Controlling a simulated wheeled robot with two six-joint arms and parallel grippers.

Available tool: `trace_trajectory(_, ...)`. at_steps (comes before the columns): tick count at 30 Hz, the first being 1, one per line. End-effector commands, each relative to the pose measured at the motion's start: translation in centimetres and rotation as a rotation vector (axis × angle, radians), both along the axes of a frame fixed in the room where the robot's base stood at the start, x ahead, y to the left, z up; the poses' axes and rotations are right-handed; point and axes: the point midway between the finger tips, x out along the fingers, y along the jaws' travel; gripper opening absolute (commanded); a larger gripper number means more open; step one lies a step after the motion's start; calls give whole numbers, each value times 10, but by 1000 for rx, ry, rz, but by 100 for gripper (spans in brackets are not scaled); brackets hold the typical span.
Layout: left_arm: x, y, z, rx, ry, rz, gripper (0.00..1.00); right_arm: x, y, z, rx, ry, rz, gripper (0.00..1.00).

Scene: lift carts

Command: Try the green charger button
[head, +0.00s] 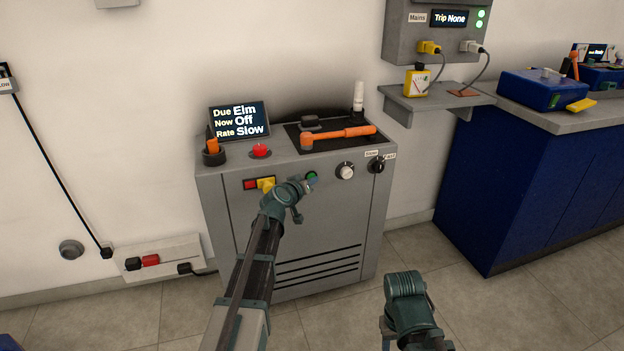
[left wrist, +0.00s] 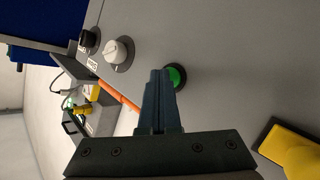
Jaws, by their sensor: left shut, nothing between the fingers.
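The green button (head: 312,175) is round and set in a dark ring on the front of the grey charger cabinet (head: 222,230). It also shows in the left wrist view (left wrist: 178,77), partly hidden behind my fingers. My left gripper (head: 309,182) is shut and empty, its fingertips (left wrist: 160,74) at the button. Whether they touch it I cannot tell. The charger's screen (head: 239,120) reads "Due Elm, Now Off, Rate Slow". My right arm shows at the bottom, but its jaws do not.
A white knob (head: 345,171) and a black knob (head: 377,165) are right of the button. A red and yellow switch (head: 259,184) is left. A red button (head: 261,151) and an orange-handled tool (head: 338,137) are on top. A blue cabinet (head: 505,190) stands at right.

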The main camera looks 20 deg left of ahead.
Motion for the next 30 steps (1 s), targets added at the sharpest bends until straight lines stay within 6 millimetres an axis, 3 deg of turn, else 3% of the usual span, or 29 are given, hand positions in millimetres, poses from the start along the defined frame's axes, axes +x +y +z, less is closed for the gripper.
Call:
trace_trajectory(8, -11, -7, 0, 0, 0, 0, 0, 0, 0, 0, 0, 0, 0, 50)
trace_trajectory(20, -13, -9, 0, 0, 0, 0, 0, 0, 0, 0, 0, 0, 0, 50)
trace_trajectory(30, -37, -24, 0, 0, 0, -1, 0, 0, 0, 0, 0, 0, 0, 50)
